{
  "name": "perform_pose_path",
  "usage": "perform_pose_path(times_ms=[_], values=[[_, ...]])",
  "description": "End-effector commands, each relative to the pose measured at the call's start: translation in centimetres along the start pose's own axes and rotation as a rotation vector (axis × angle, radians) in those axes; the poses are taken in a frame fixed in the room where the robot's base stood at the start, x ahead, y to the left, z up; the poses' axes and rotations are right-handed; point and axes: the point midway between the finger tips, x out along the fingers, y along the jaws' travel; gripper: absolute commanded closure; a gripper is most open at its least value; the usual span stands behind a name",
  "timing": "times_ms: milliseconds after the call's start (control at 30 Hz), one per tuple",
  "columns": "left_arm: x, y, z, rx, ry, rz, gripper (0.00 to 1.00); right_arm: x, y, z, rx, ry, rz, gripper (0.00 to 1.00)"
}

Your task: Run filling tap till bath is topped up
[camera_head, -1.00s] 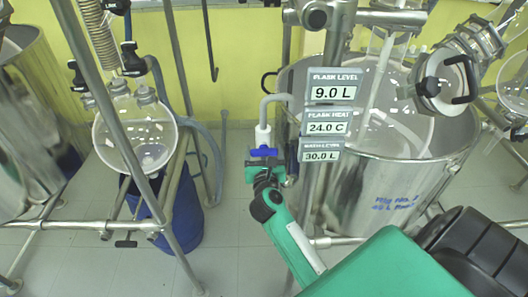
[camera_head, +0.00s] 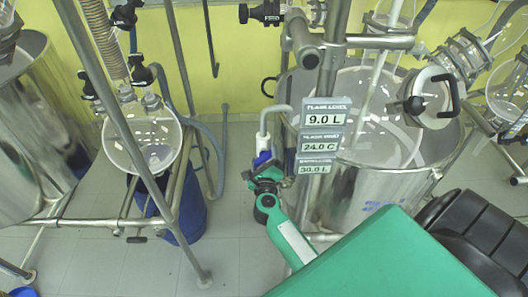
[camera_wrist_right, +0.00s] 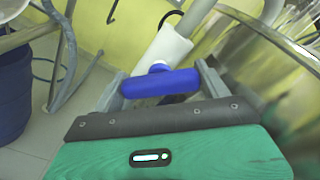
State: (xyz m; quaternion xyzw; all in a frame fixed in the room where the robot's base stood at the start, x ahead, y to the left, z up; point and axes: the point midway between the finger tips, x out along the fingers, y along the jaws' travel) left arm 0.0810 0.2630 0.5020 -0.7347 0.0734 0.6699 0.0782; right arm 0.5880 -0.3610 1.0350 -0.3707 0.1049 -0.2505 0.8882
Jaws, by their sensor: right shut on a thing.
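The filling tap has a blue handle (camera_wrist_right: 160,83) on a white body (camera_wrist_right: 167,48), seen close in the right wrist view. In the head view the blue handle (camera_head: 262,159) shows small, below a grey spout pipe that bends toward the bath. My right gripper (camera_head: 266,179) is shut on the blue handle, one finger at each end of it in the wrist view. The steel bath (camera_head: 375,185) stands to the right with a glass flask in it. The labels read flask level 9.0 L (camera_head: 326,119), flask heat 24.0 C (camera_head: 321,143) and bath level 30.0 L (camera_head: 315,167). My left gripper is not in view.
Steel frame posts (camera_head: 325,90) stand close to the right of the tap. A round glass flask (camera_head: 142,137) hangs in a frame on the left, above a blue drum (camera_head: 180,205). The floor (camera_head: 235,225) between is clear.

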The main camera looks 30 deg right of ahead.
Motion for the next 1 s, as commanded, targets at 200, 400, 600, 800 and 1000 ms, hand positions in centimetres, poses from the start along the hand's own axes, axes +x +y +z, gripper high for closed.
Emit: perform_pose_path(times_ms=[200, 400, 600, 800, 1000], values=[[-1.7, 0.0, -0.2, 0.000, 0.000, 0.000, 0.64, 0.0, -0.1, 0.1, -0.128, 0.001, 0.002, 0.46], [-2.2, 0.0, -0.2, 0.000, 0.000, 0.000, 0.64, 0.0, 0.0, 0.0, -0.194, 0.000, 0.001, 0.46], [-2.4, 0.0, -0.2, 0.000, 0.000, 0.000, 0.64, 0.0, 0.1, -0.1, -0.221, 0.001, 0.001, 0.46], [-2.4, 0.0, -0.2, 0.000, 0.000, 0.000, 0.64, 0.0, 0.1, -0.1, -0.223, 0.000, 0.001, 0.46], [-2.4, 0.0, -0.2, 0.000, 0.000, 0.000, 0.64, 0.0, 0.1, -0.1, -0.222, 0.001, 0.001, 0.18]])
